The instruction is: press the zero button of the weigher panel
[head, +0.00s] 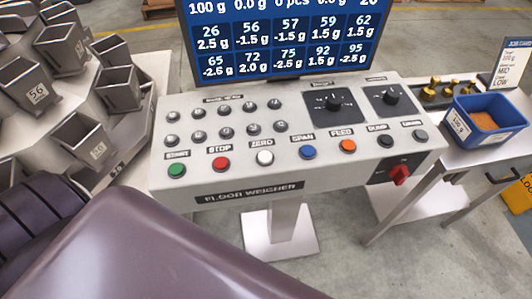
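The weigher panel (235,181) is a light grey sloped console on a pedestal, marked FLOOR WEIGHER. Its zero button (265,157) is round and white, under a ZERO label, in the front row. The red STOP button (220,163) is on its left and the blue SPAN button (307,152) on its right. Nothing covers the zero button. Neither of my grippers is in the head view.
The row also has a green START button (176,170) and an orange FEED button (347,146). A screen (283,43) rises behind the panel. A red rotary switch (399,175) is at its right. A side table holds a blue bin (489,142). Metal weigh buckets (79,138) stand left.

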